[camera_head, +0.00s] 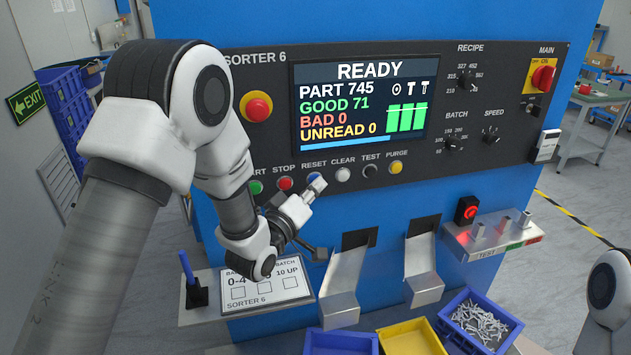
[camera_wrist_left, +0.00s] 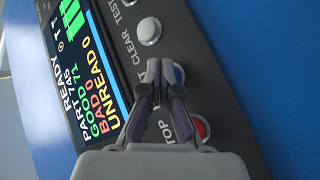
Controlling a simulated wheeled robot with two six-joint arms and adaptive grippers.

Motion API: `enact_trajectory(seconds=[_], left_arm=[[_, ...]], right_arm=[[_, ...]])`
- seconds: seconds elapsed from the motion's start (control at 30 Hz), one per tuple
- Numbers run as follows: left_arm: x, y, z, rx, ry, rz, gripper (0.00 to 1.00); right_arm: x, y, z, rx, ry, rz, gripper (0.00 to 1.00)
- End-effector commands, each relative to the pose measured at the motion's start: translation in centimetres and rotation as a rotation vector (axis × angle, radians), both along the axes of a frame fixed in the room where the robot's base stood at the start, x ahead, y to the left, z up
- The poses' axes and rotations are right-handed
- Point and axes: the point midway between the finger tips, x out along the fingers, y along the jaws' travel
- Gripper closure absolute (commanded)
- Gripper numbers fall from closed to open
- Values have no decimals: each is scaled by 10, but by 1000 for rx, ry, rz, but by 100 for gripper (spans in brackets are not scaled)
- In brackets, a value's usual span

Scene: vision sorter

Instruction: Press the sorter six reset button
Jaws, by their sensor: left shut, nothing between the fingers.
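The sorter six panel has a row of small buttons under its screen. The blue reset button (camera_head: 313,177) sits below the RESET label, between the red stop button (camera_head: 285,183) and the white clear button (camera_head: 343,174). My left gripper (camera_head: 317,186) is shut and empty, its tips right at the reset button. In the left wrist view, the shut fingertips (camera_wrist_left: 160,69) partly cover the blue reset button (camera_wrist_left: 179,75), and the red stop button (camera_wrist_left: 203,128) is behind the fingers. I cannot tell whether the tips touch the button. My right gripper is out of view.
The screen (camera_head: 365,98) reads READY, GOOD 71, BAD 0. A red emergency knob (camera_head: 257,107) sits up left. Chutes, a yellow bin (camera_head: 412,338) and a blue bin (camera_head: 482,325) of metal parts stand below. My right arm shows at the right edge.

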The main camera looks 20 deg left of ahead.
Motion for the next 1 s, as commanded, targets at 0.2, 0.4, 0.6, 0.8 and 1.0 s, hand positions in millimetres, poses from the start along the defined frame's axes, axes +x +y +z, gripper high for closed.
enact_trajectory(seconds=[0.2,0.4,0.6,0.8,1.0], left_arm=[[0,0,0,0,-1,1,100],[-4,-3,0,0,-1,1,100],[-13,-9,0,1,-1,1,100],[-14,-9,0,0,-1,1,100],[-19,-13,-1,1,1,0,100]], right_arm=[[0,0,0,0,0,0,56],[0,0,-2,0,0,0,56],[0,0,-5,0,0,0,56],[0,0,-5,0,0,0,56],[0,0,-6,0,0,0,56]])
